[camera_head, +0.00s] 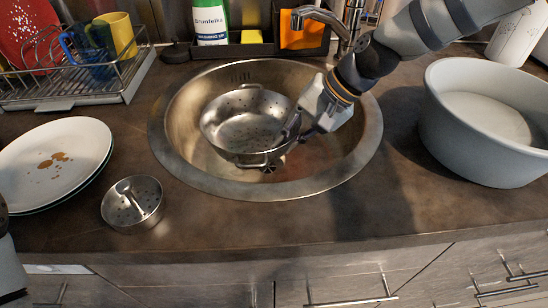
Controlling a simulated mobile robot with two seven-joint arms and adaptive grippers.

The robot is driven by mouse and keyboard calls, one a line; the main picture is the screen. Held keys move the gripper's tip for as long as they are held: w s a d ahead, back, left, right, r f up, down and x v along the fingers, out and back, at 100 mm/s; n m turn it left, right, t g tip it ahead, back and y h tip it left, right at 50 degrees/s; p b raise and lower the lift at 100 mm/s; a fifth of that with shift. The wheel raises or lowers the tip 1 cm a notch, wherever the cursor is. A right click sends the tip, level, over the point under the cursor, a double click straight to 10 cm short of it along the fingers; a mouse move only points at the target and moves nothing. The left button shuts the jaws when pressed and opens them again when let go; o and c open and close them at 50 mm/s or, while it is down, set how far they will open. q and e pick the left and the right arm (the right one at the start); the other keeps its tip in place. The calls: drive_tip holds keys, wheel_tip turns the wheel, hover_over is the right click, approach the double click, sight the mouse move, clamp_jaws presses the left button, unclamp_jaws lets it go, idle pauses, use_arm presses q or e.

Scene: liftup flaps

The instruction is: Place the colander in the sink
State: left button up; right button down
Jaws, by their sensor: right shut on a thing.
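The metal colander (250,121) is inside the round sink (366,142), in its middle, slightly tilted. My right gripper (296,131) reaches in from the upper right and is shut on the colander's right edge. I cannot tell whether the colander touches the sink bottom. A small part of my left arm shows at the lower left edge; its gripper is not visible.
A large grey-white tub (480,155) stands right of the sink. Stained plates (54,160) and a small metal strainer (133,202) lie at left. A dish rack (98,96) with mugs is at the back left. The faucet (322,17), a soap bottle (210,22) and a caddy (246,49) stand behind the sink.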

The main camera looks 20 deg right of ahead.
drive_tip(key=shift+f+b, duration=0.5)
drive_tip(key=shift+f, duration=2.9)
drive_tip(key=c, duration=1.6)
unclamp_jaws()
drive_tip(key=shift+c, duration=0.2)
use_arm(q)
drive_tip(key=shift+s+f+g, duration=0.3)
drive_tip(key=shift+s+f, duration=0.4)
drive_tip(key=shift+f, duration=0.05)
drive_tip(key=shift+t, duration=0.7)
drive_tip(key=w+r+p, duration=0.3)
drive_tip(key=shift+w+r, duration=0.2)
drive_tip(key=shift+r, duration=0.05)
use_arm(e)
drive_tip(key=v, duration=1.2)
drive_tip(key=shift+r, duration=0.3)
